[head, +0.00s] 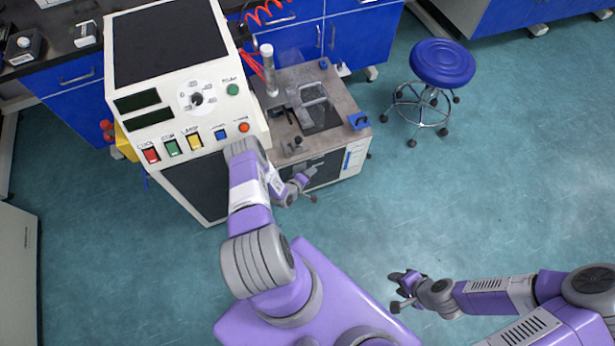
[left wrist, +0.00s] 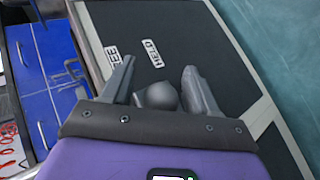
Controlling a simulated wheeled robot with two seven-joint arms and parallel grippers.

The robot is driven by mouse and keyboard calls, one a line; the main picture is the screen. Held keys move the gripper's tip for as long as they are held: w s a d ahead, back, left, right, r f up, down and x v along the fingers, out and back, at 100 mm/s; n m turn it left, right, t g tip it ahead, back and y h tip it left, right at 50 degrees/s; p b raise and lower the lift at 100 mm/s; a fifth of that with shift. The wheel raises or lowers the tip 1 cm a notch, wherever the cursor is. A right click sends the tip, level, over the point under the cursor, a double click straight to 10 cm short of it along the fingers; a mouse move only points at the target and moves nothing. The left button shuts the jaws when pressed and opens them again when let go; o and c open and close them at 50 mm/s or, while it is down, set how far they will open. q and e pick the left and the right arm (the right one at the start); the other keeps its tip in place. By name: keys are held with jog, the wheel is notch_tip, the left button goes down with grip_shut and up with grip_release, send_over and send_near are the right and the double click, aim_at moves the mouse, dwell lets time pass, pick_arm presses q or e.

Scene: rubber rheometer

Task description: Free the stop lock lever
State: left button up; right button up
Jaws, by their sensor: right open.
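The lever's rounded grey knob (left wrist: 158,97) shows in the left wrist view in front of a dark panel (left wrist: 205,55). White labels on this panel read HELD (left wrist: 152,53) and, partly covered, what looks like FREE (left wrist: 111,57). My left gripper (left wrist: 157,85) is open, with one finger on each side of the knob. The knob appears close to the right-hand finger; I cannot tell whether they touch. In the head view my left gripper (head: 302,186) is at the bench's front face and hides the lever there. My right gripper (head: 398,291) is open and empty over the floor.
The rheometer's control cabinet (head: 180,85) stands left of the bench top (head: 345,95), which carries fixtures and a pale column (head: 268,68). A blue stool (head: 442,62) stands at the back right. The floor (head: 500,180) at right is clear.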

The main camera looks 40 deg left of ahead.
pick_arm(q)
jog(key=shift+a, duration=0.15)
jog(key=shift+s+r, duration=0.15)
jog(key=shift+s, duration=0.05)
jog(key=p+v, duration=0.2)
jog(key=v, duration=0.5)
jog(key=shift+p, duration=0.35)
